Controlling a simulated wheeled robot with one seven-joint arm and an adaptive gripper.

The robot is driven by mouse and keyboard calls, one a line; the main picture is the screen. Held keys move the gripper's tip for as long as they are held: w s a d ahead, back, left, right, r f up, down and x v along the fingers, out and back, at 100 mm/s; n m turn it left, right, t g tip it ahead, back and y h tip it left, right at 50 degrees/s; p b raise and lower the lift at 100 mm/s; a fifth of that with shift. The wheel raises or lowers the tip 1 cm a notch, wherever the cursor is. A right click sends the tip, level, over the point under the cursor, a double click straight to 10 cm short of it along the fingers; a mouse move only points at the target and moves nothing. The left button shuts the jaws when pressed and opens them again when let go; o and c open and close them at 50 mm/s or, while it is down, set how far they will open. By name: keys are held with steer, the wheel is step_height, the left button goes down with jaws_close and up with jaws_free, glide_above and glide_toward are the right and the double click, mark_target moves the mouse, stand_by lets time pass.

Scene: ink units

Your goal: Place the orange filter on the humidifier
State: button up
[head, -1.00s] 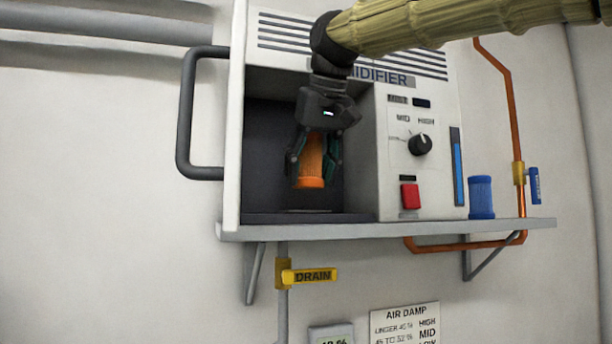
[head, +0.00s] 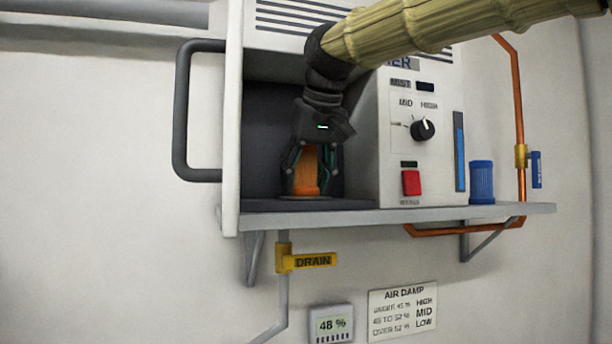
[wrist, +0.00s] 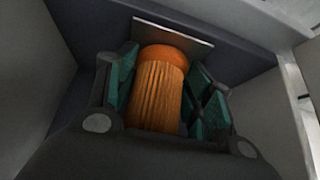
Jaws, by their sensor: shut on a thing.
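The humidifier (head: 382,165) is a white cabinet on a wall shelf, with a dark open bay (head: 262,135) on its left side. The orange filter (head: 306,172) is a ribbed cylinder with a smooth orange end, inside the bay and upright in the head view. My gripper (head: 307,185) points down into the bay and is shut around the filter's sides. In the wrist view the filter (wrist: 157,95) sits between the green-padded fingers. Its lower end is at or just above a plate (wrist: 180,38) on the bay floor; I cannot tell if they touch.
A blue filter (head: 481,182) stands on the shelf (head: 400,214) right of the humidifier. The bay's side walls are close to my gripper. A dark handle (head: 183,110) sticks out at left. A knob (head: 422,129) and red switch (head: 411,182) are on the front panel.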

steer(key=shift+f, duration=0.15)
steer(key=o, duration=1.1)
steer(key=shift+w, duration=0.1)
steer(key=b+v, duration=0.3)
steer(key=v, duration=0.9)
steer(key=shift+b, duration=0.3)
